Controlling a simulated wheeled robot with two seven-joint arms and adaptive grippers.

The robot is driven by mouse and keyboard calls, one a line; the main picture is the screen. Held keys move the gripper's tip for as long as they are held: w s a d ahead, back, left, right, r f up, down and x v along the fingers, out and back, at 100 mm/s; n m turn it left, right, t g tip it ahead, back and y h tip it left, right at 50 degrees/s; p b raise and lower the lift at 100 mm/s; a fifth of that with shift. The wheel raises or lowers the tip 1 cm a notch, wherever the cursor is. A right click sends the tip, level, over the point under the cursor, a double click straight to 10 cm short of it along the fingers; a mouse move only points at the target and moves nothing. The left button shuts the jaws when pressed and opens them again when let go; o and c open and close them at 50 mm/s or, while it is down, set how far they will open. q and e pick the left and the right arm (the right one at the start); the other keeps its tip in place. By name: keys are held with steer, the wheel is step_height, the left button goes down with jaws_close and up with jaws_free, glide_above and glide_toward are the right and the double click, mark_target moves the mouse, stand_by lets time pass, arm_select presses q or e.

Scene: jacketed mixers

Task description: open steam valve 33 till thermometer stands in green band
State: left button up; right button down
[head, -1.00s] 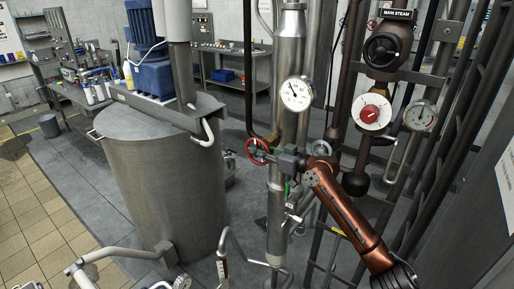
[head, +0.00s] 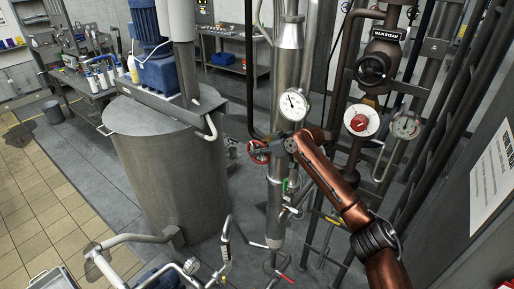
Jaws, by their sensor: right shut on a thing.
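A red handwheel (head: 257,152) is on the pipework right of the large steel vessel; no number on it is legible. My right gripper (head: 269,149) is at its right side, shut on the wheel; the wrist partly hides the fingers. A white round dial (head: 293,104), seemingly the thermometer, is on the steel column just above. Its needle points to the upper left; its colour bands are too small to read. My left gripper is not in view.
The steel vessel (head: 168,165) stands left of the wheel. Thin pipes with a red lever (head: 285,278) stand below.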

stand_by(0.4)
steer(key=c, duration=1.9)
jaws_free()
steer(key=v, duration=1.2)
steer(key=shift+d, duration=0.1)
